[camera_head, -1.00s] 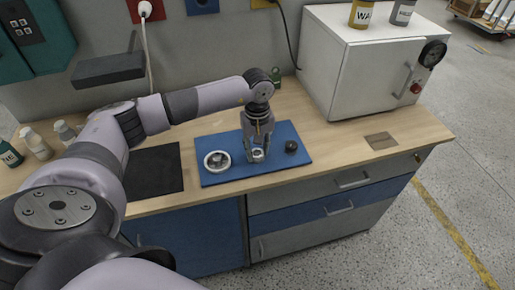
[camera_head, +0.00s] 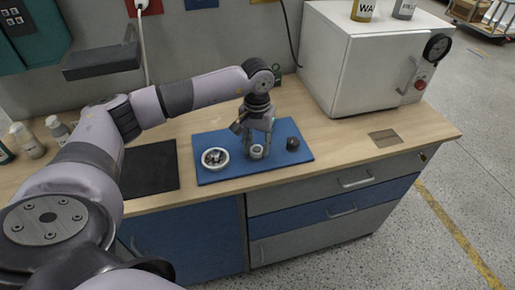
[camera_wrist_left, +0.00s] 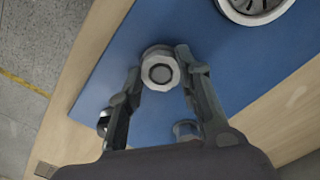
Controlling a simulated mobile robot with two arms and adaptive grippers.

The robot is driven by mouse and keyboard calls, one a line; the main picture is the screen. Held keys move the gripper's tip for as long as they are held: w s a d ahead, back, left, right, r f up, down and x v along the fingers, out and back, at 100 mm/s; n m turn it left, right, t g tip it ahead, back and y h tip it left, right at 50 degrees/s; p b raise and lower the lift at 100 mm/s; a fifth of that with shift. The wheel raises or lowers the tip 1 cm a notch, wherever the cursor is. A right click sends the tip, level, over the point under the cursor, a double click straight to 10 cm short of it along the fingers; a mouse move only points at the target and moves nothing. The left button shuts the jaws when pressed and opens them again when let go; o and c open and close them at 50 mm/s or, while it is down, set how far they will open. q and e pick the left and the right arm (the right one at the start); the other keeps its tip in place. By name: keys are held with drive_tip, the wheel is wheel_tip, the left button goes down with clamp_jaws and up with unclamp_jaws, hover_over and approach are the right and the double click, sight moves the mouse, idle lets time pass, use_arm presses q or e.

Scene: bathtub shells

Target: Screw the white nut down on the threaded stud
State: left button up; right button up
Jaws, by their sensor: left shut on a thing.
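The white nut (camera_head: 257,151) is near the middle of the blue mat (camera_head: 236,173), below my left gripper (camera_head: 258,148). In the left wrist view, the nut (camera_wrist_left: 160,68) is a faceted white ring with a grey round centre. The two fingers of my left gripper (camera_wrist_left: 158,66) close on it from opposite sides. The grey centre may be the end of the threaded stud; the rest of the stud is hidden by the nut. I cannot tell how low the nut sits. My right gripper is not in view.
A white round dish (camera_head: 215,159) with dark and light parts inside stands left of the nut. A dark round knob (camera_head: 292,144) is on its right. A black mat (camera_head: 151,167) lies further left. A white cabinet (camera_head: 347,60) stands at the back right.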

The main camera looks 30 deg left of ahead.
use_arm(q)
drive_tip(key=m+b, duration=0.2)
drive_tip(key=m, duration=0.2)
drive_tip(key=shift+a+f, duration=0.1)
drive_tip(key=shift+f, duration=0.05)
drive_tip(key=shift+m, duration=0.8)
drive_tip(key=o, duration=1.2)
drive_tip(key=shift+c, duration=0.6)
drive_tip(key=shift+b, duration=0.3)
drive_tip(key=n, duration=0.5)
drive_tip(key=shift+n, duration=0.3)
drive_tip(key=n, duration=0.7)
drive_tip(key=shift+n, duration=0.3)
